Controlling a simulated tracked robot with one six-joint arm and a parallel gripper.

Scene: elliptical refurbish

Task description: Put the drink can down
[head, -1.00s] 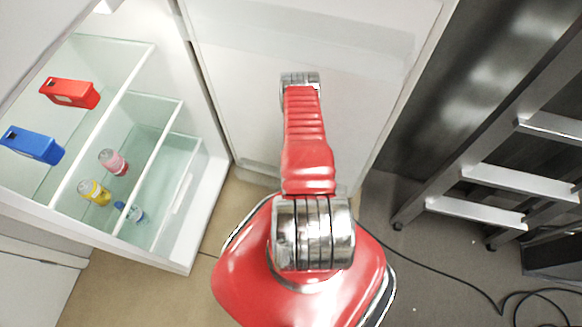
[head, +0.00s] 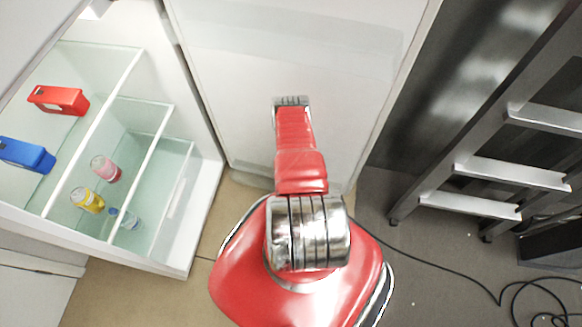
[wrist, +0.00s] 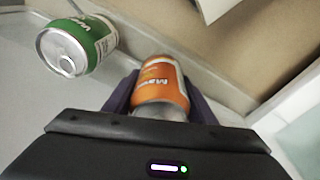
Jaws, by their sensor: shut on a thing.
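In the wrist view, my gripper (wrist: 158,100) is shut on an orange drink can (wrist: 162,78), with its dark fingers on either side of it. The can's label shows, and its lower end is partly hidden by the gripper. A green and white can (wrist: 94,40) with a silver top stands to the left of the orange can, apart from it, on a pale surface (wrist: 30,95). I cannot tell whether the orange can touches that surface. In the head view my gripper and the held can are hidden behind my red arm.
An open fridge on the left holds a red carton (head: 58,100), a blue carton (head: 25,155), a pink can (head: 105,169), a yellow can (head: 88,200) and a blue-labelled bottle (head: 125,219). A white door (head: 350,70) is ahead. A ladder (head: 515,175) and cable (head: 450,268) are at right.

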